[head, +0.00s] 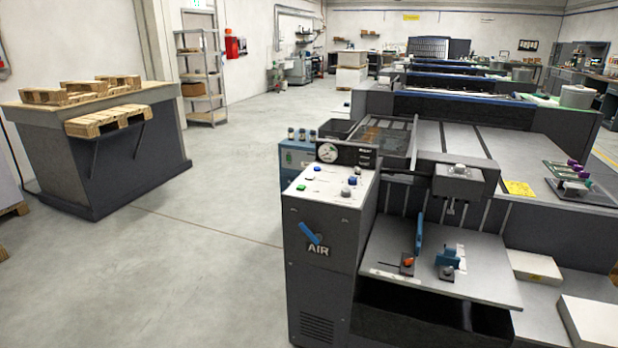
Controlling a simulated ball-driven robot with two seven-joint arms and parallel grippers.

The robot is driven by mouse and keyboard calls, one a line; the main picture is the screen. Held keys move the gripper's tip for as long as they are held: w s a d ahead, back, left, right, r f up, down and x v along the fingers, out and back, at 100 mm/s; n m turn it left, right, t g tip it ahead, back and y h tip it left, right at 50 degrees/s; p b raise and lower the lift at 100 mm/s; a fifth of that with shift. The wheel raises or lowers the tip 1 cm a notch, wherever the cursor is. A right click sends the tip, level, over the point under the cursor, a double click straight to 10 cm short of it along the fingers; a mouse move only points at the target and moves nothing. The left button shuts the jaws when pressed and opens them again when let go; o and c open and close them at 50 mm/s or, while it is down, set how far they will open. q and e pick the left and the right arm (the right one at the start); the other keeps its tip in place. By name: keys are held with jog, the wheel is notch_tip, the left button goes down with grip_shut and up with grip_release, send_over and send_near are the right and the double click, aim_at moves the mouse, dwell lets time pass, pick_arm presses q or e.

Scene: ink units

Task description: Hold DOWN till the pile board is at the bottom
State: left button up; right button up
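A grey machine cabinet (325,245) stands at the centre front, with "AIR" on its front beside a blue lever (310,233). Any labels by the buttons are too small to read, so I cannot tell which is DOWN. A grey board (400,270) with blue and orange fittings lies right of the cabinet. A dark opening shows below it. I cannot identify the pile board. Neither gripper shows.
A round gauge (328,152) stands behind the panel. White paper stacks (535,266) lie at the right. A dark bench (115,160) with small pallets stands at the left. The floor (220,240) between bench and machine is clear.

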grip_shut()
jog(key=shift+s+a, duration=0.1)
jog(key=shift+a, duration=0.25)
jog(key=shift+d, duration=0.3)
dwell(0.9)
